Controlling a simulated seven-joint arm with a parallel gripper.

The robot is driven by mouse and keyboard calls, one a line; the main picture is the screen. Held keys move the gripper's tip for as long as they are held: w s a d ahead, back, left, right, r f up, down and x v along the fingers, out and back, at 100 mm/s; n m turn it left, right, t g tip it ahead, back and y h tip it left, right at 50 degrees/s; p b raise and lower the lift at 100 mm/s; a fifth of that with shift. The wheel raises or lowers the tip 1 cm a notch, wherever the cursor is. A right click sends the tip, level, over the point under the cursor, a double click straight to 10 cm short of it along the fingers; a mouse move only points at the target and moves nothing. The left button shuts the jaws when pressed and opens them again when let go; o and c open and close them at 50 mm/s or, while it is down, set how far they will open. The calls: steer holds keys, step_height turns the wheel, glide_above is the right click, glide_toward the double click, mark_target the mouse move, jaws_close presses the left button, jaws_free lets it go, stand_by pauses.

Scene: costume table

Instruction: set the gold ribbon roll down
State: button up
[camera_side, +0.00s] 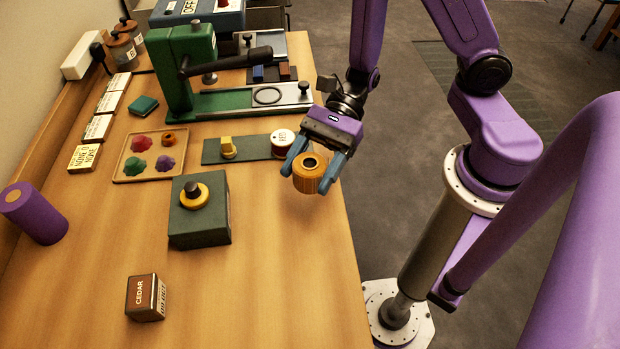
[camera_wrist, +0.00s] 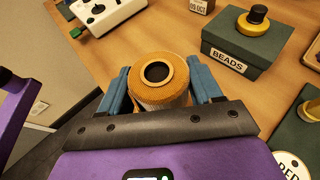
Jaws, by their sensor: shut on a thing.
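The gold ribbon roll (camera_side: 310,174) is an orange-gold cylinder with a dark round hole in its top. My gripper (camera_side: 313,170) is shut on it, with one blue finger on either side. The roll looks upright and appears to be held above the table near its right edge, though the exact height is hard to tell. In the wrist view the roll (camera_wrist: 158,82) sits between the two blue fingers (camera_wrist: 160,90), its pale-rimmed hole facing the camera.
A white-and-red spool (camera_side: 283,139) stands just behind the roll. A green box with a yellow-and-black knob (camera_side: 200,225) is left of it, labelled BEADS in the wrist view (camera_wrist: 245,48). A CEDAR block (camera_side: 146,298) lies nearer. Table (camera_side: 270,270) is clear in front of the roll.

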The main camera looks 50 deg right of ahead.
steer(key=shift+r, duration=0.65)
